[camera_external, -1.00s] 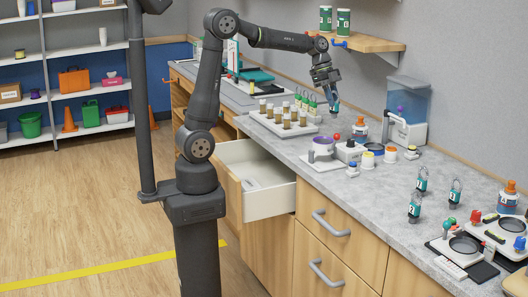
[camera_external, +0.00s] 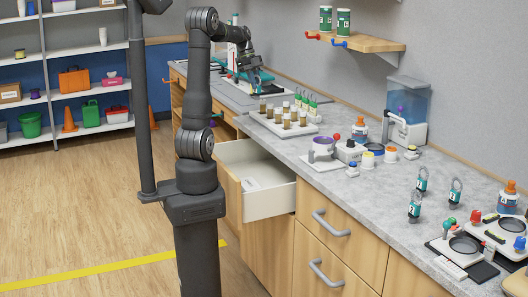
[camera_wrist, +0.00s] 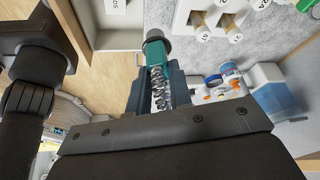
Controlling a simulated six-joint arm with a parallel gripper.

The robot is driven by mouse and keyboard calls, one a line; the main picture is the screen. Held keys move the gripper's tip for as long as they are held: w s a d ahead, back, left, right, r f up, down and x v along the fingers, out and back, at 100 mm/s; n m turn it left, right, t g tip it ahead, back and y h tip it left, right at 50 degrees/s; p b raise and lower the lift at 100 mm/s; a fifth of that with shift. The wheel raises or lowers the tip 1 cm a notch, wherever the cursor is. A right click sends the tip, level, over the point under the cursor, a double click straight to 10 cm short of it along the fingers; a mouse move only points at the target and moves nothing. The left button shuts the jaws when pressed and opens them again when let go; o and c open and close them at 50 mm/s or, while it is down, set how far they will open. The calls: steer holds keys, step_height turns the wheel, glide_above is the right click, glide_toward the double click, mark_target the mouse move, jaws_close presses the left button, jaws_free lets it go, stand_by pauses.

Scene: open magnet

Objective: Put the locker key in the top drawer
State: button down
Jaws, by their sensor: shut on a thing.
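My gripper (camera_external: 262,84) is over the counter, behind the rack of vials. In the wrist view my gripper (camera_wrist: 158,88) is shut on a key with a teal head (camera_wrist: 154,52) and a silvery, ridged metal part between the fingers. The held key is hard to make out in the external view. The top drawer (camera_external: 270,204) is pulled open, with a pale item inside; its white interior (camera_wrist: 84,14) shows at the top of the wrist view. Other teal-tagged keys (camera_external: 415,207) stand on the counter to the right.
A white rack (camera_external: 296,130) of brown vials and green-topped tubes stands by the open drawer. A cup device (camera_external: 321,150), jars and a blue dispenser (camera_external: 405,112) stand farther right. A wall shelf (camera_external: 355,41) with hooks hangs above. The floor left of the drawer is clear.

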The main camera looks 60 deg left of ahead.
steer(key=s+a, duration=0.5)
steer(key=s, duration=0.2)
step_height(320, 180, down, 27)
steer(key=shift+s+a+f, duration=0.85)
steer(key=shift+a+f, duration=0.8)
steer(key=shift+f, duration=0.2)
steer(key=shift+s+a+f, duration=0.85)
steer(key=shift+a+f, duration=0.85)
steer(key=shift+f, duration=0.1)
steer(key=shift+s+a+f, duration=0.85)
steer(key=shift+a+f, duration=0.8)
steer(key=shift+f, duration=0.2)
steer(key=shift+f, duration=0.15)
steer(key=c, duration=1.3)
jaws_free()
